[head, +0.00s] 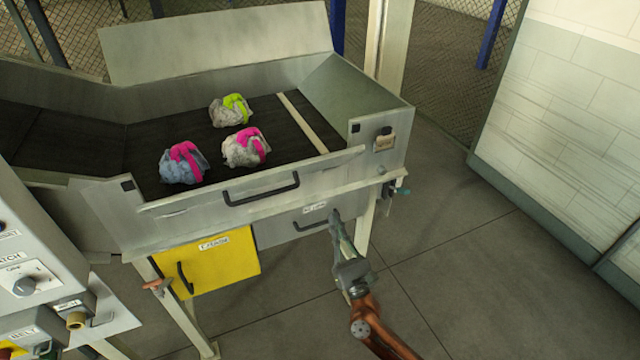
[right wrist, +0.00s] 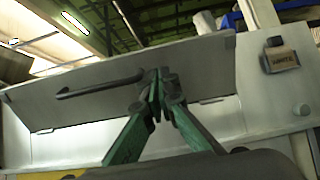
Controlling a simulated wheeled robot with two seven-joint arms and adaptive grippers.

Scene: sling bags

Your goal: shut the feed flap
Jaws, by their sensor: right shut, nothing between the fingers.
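The feed flap appears to be the long grey front panel (head: 215,211) of the conveyor trough, with a black bar handle (head: 262,190); it seems to lean outward at its top edge. From below, the right wrist view shows the flap (right wrist: 200,62) and its handle (right wrist: 100,84), with hinges along the lower edge. My right gripper (head: 337,218) is shut and empty, in front of and below the flap's right part. In the right wrist view its fingertips (right wrist: 160,75) overlap the handle's right end; I cannot tell whether they touch it. My left gripper is out of view.
Several soft bags (head: 245,147) lie on the dark belt (head: 120,148). Below the flap are a yellow door (head: 225,265) and a grey labelled panel (head: 275,235), both with handles. A control console (head: 30,265) stands at left. The floor at right is clear.

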